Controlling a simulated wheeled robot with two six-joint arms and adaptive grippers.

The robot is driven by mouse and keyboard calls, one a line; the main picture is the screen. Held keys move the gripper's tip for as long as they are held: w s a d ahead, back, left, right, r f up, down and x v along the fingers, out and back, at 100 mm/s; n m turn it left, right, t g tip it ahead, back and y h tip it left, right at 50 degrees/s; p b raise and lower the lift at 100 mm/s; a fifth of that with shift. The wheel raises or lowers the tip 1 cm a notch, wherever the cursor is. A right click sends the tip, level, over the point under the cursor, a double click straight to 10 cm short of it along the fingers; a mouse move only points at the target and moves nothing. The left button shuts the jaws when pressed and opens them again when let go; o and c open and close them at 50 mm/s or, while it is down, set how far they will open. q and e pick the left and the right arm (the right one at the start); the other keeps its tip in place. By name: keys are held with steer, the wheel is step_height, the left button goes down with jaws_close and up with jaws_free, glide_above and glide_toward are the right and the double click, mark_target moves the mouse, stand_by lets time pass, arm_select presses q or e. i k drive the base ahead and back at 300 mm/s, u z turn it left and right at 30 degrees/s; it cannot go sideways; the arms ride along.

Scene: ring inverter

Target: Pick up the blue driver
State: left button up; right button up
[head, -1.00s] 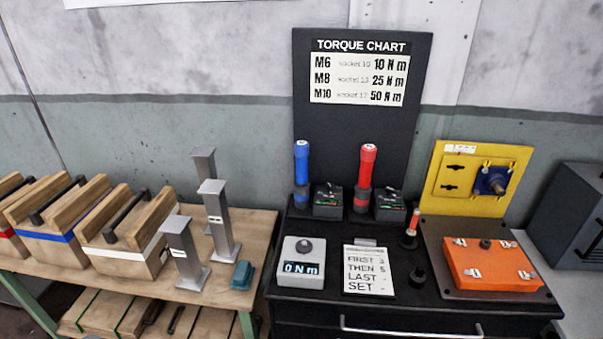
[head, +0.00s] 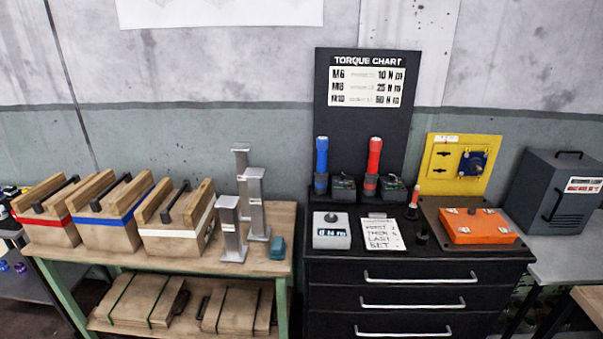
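The blue driver (head: 321,160) stands upright at the back left of the black drawer cabinet's top, in front of the dark torque chart board (head: 366,125). Its upper part is blue and its lower part is dark. A red driver (head: 374,160) stands upright to its right. A small black block-shaped item (head: 343,188) sits beside the blue driver, between the two drivers. Neither of my grippers shows in the head view.
The black cabinet (head: 330,270) also carries a grey display box (head: 331,231), a white instruction card (head: 382,234), an orange case (head: 478,226) and a yellow panel (head: 460,165). A wooden bench (head: 270,262) with metal posts (head: 254,205) and wooden crates (head: 173,222) stands left.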

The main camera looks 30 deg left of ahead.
mark_target(322, 142)
steer(key=z, duration=1.15)
steer(key=i, duration=1.2)
steer(key=u, duration=0.65)
steer(key=i, duration=0.7)
steer(key=u, duration=0.85)
